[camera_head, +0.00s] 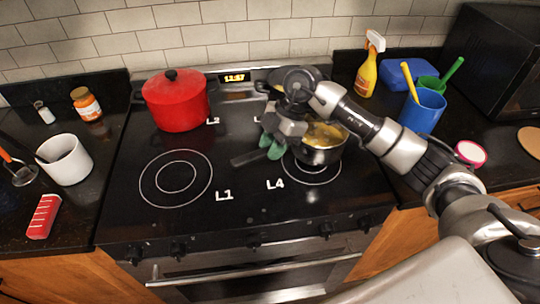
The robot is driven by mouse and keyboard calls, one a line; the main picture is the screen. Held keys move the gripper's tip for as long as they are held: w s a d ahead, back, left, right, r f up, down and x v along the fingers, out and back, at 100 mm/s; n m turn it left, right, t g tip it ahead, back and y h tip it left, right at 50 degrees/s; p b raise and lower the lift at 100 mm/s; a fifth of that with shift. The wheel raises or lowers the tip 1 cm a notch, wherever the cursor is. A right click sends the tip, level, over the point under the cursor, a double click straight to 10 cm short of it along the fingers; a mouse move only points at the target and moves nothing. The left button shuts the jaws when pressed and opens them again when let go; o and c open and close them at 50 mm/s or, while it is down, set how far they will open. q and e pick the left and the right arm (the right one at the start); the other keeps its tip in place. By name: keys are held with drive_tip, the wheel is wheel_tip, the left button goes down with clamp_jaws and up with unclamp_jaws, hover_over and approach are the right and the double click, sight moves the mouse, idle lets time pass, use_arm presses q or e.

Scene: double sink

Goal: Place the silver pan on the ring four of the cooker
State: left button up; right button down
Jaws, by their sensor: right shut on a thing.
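The silver pan (322,154) has yellowish contents and is over the ring labelled L4 (314,181) at the front right of the cooker. The ring's front part shows; its back is hidden by the pan. I cannot tell whether the pan's base touches the cooktop. Its dark handle (247,159) points left. My right gripper (271,146), with green fingertips, is shut on the pan at the handle side; the exact grip is partly hidden. My left gripper is not in view.
A red lidded pot (176,101) stands at the back left of the cooker. Ring L1 (176,178) is bare. A yellow spray bottle (367,72), blue cup (423,111) and microwave (506,65) are at right. A white mug (66,160) is on the left counter.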

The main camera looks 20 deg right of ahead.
drive_tip(key=shift+s+a+f, duration=0.1)
drive_tip(key=shift+a+f, duration=0.15)
drive_tip(key=shift+a, duration=0.2)
drive_tip(key=shift+f+p, duration=0.6)
drive_tip(key=shift+f, duration=1.4)
drive_tip(key=c, duration=0.9)
unclamp_jaws()
drive_tip(key=shift+s, duration=0.1)
drive_tip(key=b+v, duration=0.3)
drive_tip(key=v, duration=0.8)
drive_tip(key=shift+f, duration=0.1)
drive_tip(key=shift+d+r, duration=0.25)
drive_tip(key=shift+r, duration=0.3)
